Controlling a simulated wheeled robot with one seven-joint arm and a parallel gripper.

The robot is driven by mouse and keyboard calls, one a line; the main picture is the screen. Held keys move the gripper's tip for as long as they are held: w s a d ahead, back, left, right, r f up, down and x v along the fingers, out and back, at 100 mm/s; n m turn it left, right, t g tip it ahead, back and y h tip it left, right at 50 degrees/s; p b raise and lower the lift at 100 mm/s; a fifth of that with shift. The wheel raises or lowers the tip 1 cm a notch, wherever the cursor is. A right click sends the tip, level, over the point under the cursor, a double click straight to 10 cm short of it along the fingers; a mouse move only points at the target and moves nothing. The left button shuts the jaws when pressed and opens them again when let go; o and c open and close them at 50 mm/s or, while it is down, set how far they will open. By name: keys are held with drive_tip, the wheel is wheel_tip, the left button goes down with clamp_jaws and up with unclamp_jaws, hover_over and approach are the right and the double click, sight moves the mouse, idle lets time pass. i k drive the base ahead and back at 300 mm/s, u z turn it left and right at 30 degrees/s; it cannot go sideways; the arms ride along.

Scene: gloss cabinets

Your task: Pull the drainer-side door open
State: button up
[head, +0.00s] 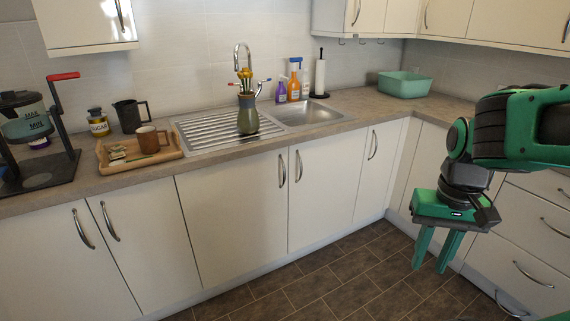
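The drainer-side door (237,222) is a cream gloss base-cabinet door below the ribbed metal drainer (205,132). It looks shut, flush with its neighbours. Its curved metal handle (282,171) is upright near its upper right edge. The door to its right (325,184) has a similar handle (298,165) close beside it. My gripper (428,269) is green, hangs with its fingers pointing down, and is open and empty. It is well to the right of the drainer-side door, apart from it, in front of the right-hand cabinets.
A vase of yellow flowers (247,116) stands on the drainer by the sink (305,114). A wooden tray (171,155) with a brown mug is on the worktop to the left. Dark tiled floor (300,285) before the doors is clear. Drawers (530,225) line the right.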

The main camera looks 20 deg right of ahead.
sight(235, 212)
drive_tip(key=z, duration=0.1)
drive_tip(key=i, duration=1.1)
drive_tip(key=z, duration=0.1)
